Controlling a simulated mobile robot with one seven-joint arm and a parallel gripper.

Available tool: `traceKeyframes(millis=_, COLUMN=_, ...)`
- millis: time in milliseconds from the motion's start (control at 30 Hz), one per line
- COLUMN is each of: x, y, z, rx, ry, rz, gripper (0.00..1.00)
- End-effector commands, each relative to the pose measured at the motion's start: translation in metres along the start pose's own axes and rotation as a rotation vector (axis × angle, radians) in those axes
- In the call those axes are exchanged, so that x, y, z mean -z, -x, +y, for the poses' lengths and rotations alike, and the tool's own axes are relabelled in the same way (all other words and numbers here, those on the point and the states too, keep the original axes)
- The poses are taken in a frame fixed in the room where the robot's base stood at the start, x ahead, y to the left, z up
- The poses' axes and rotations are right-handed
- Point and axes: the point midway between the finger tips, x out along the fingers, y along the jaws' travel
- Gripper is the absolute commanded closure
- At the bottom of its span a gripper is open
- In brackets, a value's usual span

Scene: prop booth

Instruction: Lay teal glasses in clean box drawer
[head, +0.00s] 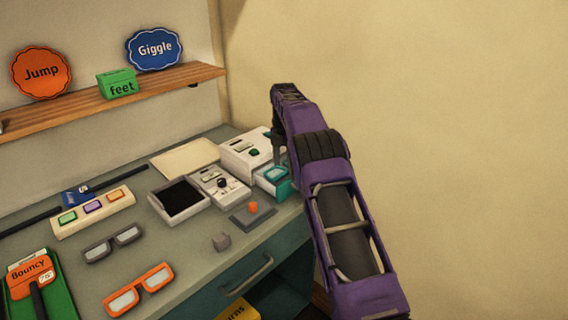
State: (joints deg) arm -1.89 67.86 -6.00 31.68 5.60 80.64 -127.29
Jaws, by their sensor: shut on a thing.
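The teal glasses (276,172) are at the right end of the counter, at the front of a white box (240,148) with a dark green knob. My gripper (278,155) points down from above and is shut on them; its fingertips are partly hidden by my arm. The glasses appear to be over or inside a small pulled-out drawer with a teal front (284,190); I cannot tell whether they touch its floor. A second box (222,186) stands to the left, with an open, dark-lined drawer or tray (180,200) beside it. The labels on both boxes are too small to read.
Orange glasses (138,290) and grey glasses (112,243) lie on the counter (185,262). A wooden shelf (120,95) runs along the back wall.

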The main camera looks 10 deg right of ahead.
Motion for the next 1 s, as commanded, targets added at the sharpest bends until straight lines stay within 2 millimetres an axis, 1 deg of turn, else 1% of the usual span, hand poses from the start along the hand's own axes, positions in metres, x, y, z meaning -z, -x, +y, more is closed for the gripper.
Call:
traceKeyframes(millis=333, x=0.0, y=0.0, z=0.0, rx=0.0, ry=0.0, rz=0.0, gripper=0.88)
traceKeyframes(millis=1000, x=0.0, y=-0.01, z=0.0, rx=-0.001, ry=0.0, rz=0.0, gripper=0.88)
